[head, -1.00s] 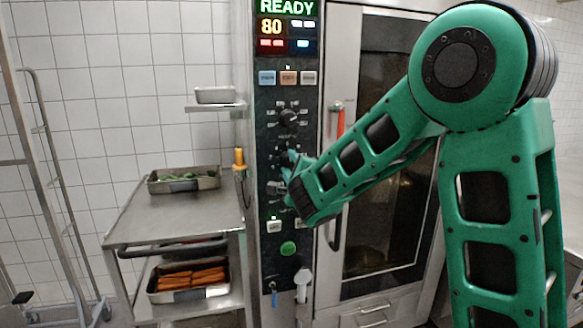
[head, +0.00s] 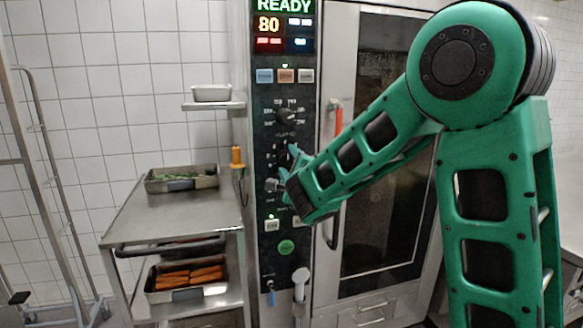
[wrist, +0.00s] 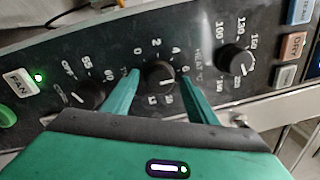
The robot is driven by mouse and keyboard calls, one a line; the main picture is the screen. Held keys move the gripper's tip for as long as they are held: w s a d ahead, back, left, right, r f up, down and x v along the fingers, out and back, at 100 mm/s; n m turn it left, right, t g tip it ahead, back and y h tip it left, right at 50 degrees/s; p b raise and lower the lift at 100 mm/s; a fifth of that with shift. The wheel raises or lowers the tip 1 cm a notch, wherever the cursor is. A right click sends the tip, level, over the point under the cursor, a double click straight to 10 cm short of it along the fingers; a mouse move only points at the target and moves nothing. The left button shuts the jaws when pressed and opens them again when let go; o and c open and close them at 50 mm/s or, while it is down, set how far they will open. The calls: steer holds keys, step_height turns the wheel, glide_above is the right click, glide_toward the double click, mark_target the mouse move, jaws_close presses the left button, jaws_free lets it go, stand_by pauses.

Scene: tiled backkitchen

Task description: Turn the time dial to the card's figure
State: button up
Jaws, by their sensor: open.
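The time dial (wrist: 158,74) is the black middle knob of three on the oven's dark control panel, with figures such as 0, 2, 4 and 6 around it. My gripper (wrist: 159,77) is open, with one green finger on each side of this knob. A firm touch on the knob cannot be told. The knob's exact setting is unclear. In the head view my gripper (head: 291,172) is at the panel and partly covers the middle dial. I see no card with a figure in either view.
The heat dial (wrist: 235,60) is close beside the right finger, and another dial (wrist: 88,95) is beyond the left one. The display (head: 285,25) reads READY and 80. A steel trolley (head: 170,225) with trays of greens and carrots stands left of the oven.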

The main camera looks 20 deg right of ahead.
steer(key=s, duration=1)
steer(key=shift+s+a+f, duration=0.15)
steer(key=shift+s+f, duration=0.1)
steer(key=shift+f, duration=0.1)
steer(key=s+d+f+n+g+h, duration=0.1)
steer(key=s+d+f+g+h, duration=0.25)
steer(key=d, duration=0.65)
steer(key=s+d+f+n+g+h, duration=0.1)
steer(key=s+d+f+g+h, duration=0.25)
steer(key=d, duration=0.55)
steer(key=s+d+f+n+g+y, duration=0.1)
steer(key=s+d+f+n+g, duration=0.15)
steer(key=s, duration=0.45)
steer(key=s+d+f+n+g+y, duration=0.1)
steer(key=s+d+f+n+g, duration=0.1)
steer(key=s+d+f+g, duration=0.3)
steer(key=s+a+f+n+g+y, duration=0.1)
steer(key=s+a+n+g+y, duration=0.1)
steer(key=s, duration=0.8)
steer(key=s+a+n+g+y, duration=0.2)
steer(key=s+a+n, duration=0.4)
steer(key=s, duration=0.5)
steer(key=shift+f+n+y, duration=0.35)
steer(key=shift+n+y, duration=0.55)
steer(key=shift+n, duration=0.05)
steer(key=shift+w, duration=0.1)
